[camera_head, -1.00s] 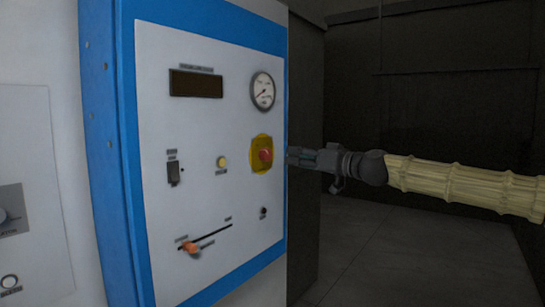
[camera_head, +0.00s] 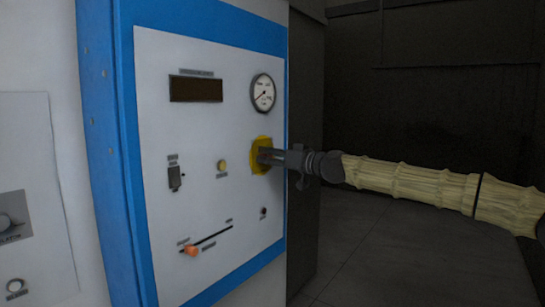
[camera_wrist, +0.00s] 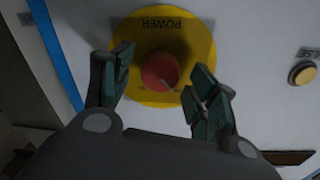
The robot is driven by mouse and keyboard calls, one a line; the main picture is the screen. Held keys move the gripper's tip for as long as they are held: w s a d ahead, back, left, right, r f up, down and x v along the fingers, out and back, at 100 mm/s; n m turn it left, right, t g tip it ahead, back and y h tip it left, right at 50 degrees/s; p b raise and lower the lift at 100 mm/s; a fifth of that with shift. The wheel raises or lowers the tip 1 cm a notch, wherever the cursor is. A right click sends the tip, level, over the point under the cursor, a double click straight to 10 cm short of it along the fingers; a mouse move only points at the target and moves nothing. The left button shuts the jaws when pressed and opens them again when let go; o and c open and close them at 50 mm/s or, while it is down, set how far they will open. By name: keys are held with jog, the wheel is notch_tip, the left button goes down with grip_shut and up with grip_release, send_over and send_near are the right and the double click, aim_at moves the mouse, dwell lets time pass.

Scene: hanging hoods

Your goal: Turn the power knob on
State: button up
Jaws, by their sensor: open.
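The power knob (camera_wrist: 160,72) is a round red knob on a yellow disc (camera_wrist: 188,28) marked "POWER", upside down in the wrist view. In the head view the yellow disc (camera_head: 259,165) sits on the right side of the panel, and the knob is mostly hidden by my gripper (camera_head: 270,157). In the wrist view my gripper (camera_wrist: 160,84) is open, with one finger left of the knob and the other right of it. I cannot tell whether either finger touches it.
The white panel (camera_head: 205,130) in a blue frame carries a gauge (camera_head: 263,93), a dark display (camera_head: 195,88), a yellow button (camera_head: 222,166), a switch (camera_head: 175,178) and an orange slider (camera_head: 191,250). A dark wall stands at right, above open floor (camera_head: 380,245).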

jog(key=c, duration=1)
jog(key=shift+f+m+b, duration=0.1)
jog(key=shift+m+b, duration=0.3)
jog(key=m+b, duration=0.3)
jog(key=m, duration=0.3)
jog(key=shift+g, duration=0.3)
jog(key=m, duration=0.5)
jog(key=shift+r, duration=0.25)
jog(key=shift+d+m+g+p, duration=0.1)
jog(key=shift+m+g+p, duration=0.25)
jog(key=shift+m, duration=1.35)
